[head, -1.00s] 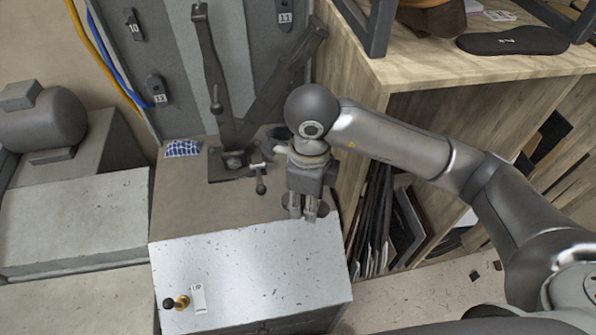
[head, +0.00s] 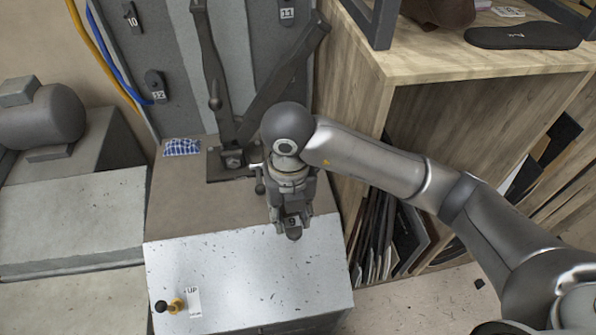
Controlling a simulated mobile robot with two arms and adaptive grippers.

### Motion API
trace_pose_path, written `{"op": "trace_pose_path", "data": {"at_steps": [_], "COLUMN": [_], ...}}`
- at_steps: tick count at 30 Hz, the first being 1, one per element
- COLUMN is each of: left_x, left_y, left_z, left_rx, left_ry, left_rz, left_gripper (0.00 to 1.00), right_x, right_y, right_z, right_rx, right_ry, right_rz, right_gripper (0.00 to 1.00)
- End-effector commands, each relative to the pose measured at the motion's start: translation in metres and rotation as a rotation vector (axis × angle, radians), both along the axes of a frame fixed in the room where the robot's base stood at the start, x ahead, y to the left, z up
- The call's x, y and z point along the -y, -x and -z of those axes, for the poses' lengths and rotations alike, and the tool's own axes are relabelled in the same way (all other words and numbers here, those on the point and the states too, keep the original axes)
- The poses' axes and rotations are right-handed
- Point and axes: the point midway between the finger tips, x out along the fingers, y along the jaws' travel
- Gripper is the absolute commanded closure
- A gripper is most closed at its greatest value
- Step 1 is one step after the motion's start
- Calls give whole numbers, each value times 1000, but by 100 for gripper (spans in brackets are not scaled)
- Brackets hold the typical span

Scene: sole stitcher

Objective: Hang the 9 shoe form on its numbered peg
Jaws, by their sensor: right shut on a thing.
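My right gripper (head: 290,216) is shut on a small dark shoe form (head: 293,233) marked 9. It holds the form above the back edge of the pale metal cabinet top, below my right wrist; I cannot tell whether the form touches that surface. The fingers hide part of the form. Dark number-marked shapes hang on the grey upright panel (head: 172,45): 10 (head: 131,14), 12 (head: 155,84) and 11 (head: 287,12). No peg marked 9 shows. My left gripper is not in view.
A grey lever frame (head: 213,75) stands behind the gripper. A wooden shelf unit (head: 450,85) stands close on the right. A blue patterned cloth (head: 182,147) lies behind.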

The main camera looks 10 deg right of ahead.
Motion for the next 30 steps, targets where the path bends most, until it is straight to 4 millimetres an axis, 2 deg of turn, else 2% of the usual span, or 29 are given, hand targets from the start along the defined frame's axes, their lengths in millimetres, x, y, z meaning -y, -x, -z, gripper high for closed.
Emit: {"op": "trace_pose_path", "data": {"at_steps": [5, 17, 24, 30], "left_x": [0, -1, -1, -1], "left_y": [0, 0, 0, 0], "left_z": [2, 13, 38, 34], "left_rx": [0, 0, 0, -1], "left_ry": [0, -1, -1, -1], "left_rz": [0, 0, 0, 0], "left_gripper": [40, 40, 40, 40], "right_x": [-1, 12, 17, 21], "right_y": [-9, -83, -119, -132], "right_z": [5, 41, 83, 92], "right_rx": [-1, -3, -4, -1], "right_ry": [-2, -3, -4, 0], "right_rz": [36, 35, 33, 30], "right_gripper": [100, 100, 100, 100]}}
